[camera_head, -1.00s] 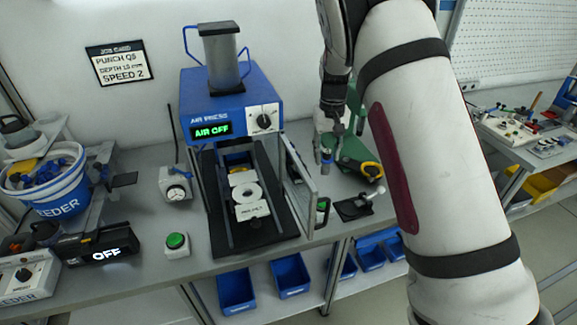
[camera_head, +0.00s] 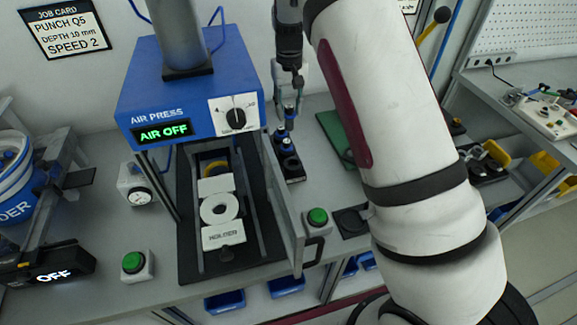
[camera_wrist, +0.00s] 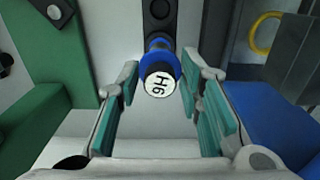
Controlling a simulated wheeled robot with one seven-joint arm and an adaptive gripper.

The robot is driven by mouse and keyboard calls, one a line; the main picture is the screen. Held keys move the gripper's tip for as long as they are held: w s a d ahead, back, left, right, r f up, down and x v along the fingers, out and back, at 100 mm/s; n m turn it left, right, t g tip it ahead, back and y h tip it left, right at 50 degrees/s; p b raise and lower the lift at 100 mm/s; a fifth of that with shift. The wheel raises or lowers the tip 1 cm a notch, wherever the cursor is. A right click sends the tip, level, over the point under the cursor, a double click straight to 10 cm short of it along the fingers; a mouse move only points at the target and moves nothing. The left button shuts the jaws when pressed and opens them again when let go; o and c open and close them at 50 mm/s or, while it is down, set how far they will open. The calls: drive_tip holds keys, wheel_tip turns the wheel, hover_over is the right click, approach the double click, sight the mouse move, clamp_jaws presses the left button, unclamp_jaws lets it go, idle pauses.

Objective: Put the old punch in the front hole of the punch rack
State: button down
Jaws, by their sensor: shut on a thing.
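My gripper (camera_head: 293,95) is above the bench, right of the press. It also shows in the wrist view (camera_wrist: 160,85), its fingers shut around a punch (camera_wrist: 160,78) with a blue collar and a white top marked H6. The punch's lower part is hidden from the wrist camera. The black punch rack (camera_head: 291,170) stands on the bench below and in front of the gripper, with round holes along its top. It shows at the top of the wrist view (camera_wrist: 159,9), beyond the punch. I cannot tell whether the punch touches the rack.
The blue air press (camera_head: 185,85) reads AIR OFF and stands left of the rack. Its open guard door (camera_head: 283,205) is close to the rack's left side. A green mat (camera_head: 335,135) lies right. A green-button box (camera_head: 317,222) stands in front.

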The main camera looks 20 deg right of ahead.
drive_tip(key=shift+w+a+r+m+b, duration=0.15)
drive_tip(key=shift+r+m+b, duration=0.6)
drive_tip(key=shift+r, duration=0.65)
drive_tip(key=s+r+m+b, duration=0.4)
drive_tip(key=r+m, duration=0.4)
drive_tip(key=r, duration=0.1)
drive_tip(key=p, duration=0.1)
hover_over(293, 156)
drive_tip(key=s+a, duration=0.2)
drive_tip(key=s, duration=0.3)
drive_tip(key=shift+m, duration=0.45)
drive_tip(key=f, duration=2.7)
drive_tip(key=shift+w+d, duration=0.25)
drive_tip(key=shift+f, duration=0.15)
drive_tip(key=c, duration=1.1)
unclamp_jaws()
